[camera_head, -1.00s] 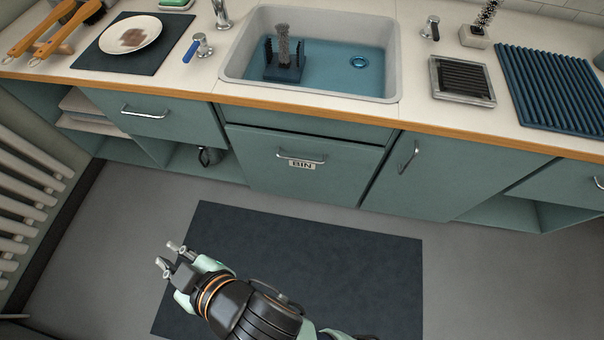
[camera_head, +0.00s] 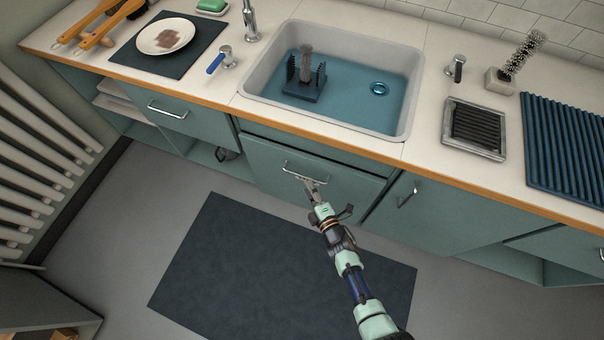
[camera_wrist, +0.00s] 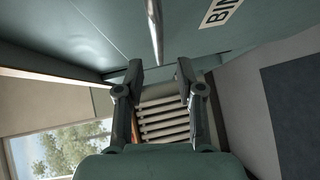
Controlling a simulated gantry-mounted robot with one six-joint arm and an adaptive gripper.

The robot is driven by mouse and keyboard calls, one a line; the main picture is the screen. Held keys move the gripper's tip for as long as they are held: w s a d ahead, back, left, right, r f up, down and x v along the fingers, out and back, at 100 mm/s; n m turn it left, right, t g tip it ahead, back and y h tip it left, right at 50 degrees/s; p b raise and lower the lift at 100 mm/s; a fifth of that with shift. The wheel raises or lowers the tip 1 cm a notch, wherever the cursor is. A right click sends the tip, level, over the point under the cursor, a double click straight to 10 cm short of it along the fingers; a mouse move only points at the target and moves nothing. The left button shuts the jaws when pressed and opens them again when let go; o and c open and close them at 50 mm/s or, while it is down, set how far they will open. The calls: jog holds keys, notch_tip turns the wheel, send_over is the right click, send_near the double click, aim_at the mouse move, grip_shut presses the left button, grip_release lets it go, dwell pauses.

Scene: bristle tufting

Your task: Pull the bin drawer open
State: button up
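The bin drawer (camera_head: 268,170) is a teal front below the sink, flush with the cabinet and closed. Its silver bar handle (camera_head: 305,171) runs across the upper part. My gripper (camera_head: 310,182) is at the drawer front, just below the handle in the head view. In the wrist view my gripper (camera_wrist: 160,72) is open, its two dark fingers apart. The handle (camera_wrist: 154,32) lies ahead of the gap between them, and contact is not visible. The white BIN label (camera_wrist: 220,10) shows at the upper right there; in the head view my gripper hides it.
A teal cupboard door with an upright handle (camera_head: 408,194) is right of the drawer. The counter edge (camera_head: 300,127) overhangs above. A dark mat (camera_head: 270,270) lies on the floor in front. A white radiator (camera_head: 40,150) stands at the left.

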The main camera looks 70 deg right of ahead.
aim_at(303, 176)
jog(key=b+x, duration=0.2)
jog(key=x, duration=0.4)
jog(key=shift+w+d, duration=0.15)
jog(key=shift+d, duration=0.05)
jog(key=shift+c, duration=0.3)
grip_shut()
